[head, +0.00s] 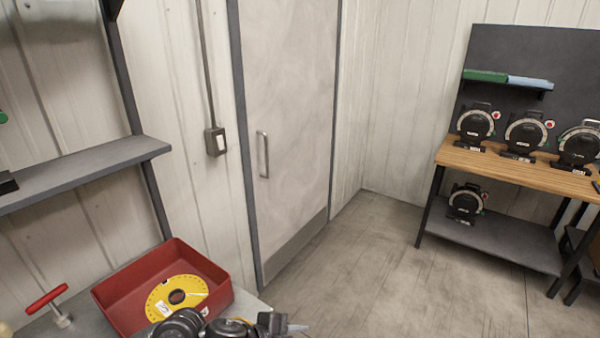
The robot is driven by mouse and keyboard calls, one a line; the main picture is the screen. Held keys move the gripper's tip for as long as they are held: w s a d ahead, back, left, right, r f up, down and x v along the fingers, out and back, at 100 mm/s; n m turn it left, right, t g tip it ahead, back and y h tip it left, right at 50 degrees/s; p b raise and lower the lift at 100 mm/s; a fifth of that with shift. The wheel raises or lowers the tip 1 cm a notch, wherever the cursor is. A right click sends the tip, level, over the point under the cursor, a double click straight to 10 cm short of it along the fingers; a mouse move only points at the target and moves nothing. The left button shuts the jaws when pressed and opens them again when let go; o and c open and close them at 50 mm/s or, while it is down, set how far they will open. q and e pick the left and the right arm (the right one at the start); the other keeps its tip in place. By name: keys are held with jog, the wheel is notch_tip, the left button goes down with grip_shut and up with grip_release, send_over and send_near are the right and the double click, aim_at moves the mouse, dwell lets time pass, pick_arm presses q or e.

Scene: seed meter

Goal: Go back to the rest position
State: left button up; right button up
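A dark arm of mine shows at the bottom edge, in front of the red tray, and reaches toward the right. I take it to be my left arm. Its end, which looks like my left gripper (292,328), is cut off by the lower edge of the picture. A pale grey finger-like tip points right. Whether it is open or shut does not show. I see nothing clearly held in it. My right gripper is not in view.
A red tray (125,287) holding a yellow disc (163,294) stands on a grey bench (52,326), beside a red-handled tool (47,298). A shelf (80,170) juts out above. A closed door (290,110) and clear floor lie beyond. A wooden-topped table (510,167) carries several black meters.

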pick_arm(q)
jog(key=s+a+f+n+g+y, duration=0.1)
jog(key=s+a+f+n+y, duration=0.35)
jog(key=s+a+n, duration=0.65)
jog(key=s+a+f+n+g+y, duration=0.1)
jog(key=s+a+f+n+y, duration=0.35)
jog(key=s+a+n, duration=0.55)
jog(key=s+a+f+m+b, duration=0.1)
jog(key=f+b, duration=0.1)
jog(key=f, duration=1)
jog(key=s+a+f+g+b, duration=0.1)
jog(key=f+b, duration=0.2)
jog(key=f, duration=0.8)
jog(key=s+a+f+m+b, duration=0.1)
jog(key=s+f+b, duration=0.1)
jog(key=f, duration=1)
jog(key=s+a+f+b, duration=0.1)
jog(key=s+f+b, duration=0.1)
jog(key=s+f, duration=0.5)
jog(key=s+a+f+g+b, duration=0.1)
jog(key=s+f+b, duration=0.2)
jog(key=s+f, duration=0.5)
notch_tip(320, 180, down, 4)
jog(key=shift+s+a+f, duration=0.1)
jog(key=shift+s+a, duration=0.1)
jog(key=shift+a, duration=0.2)
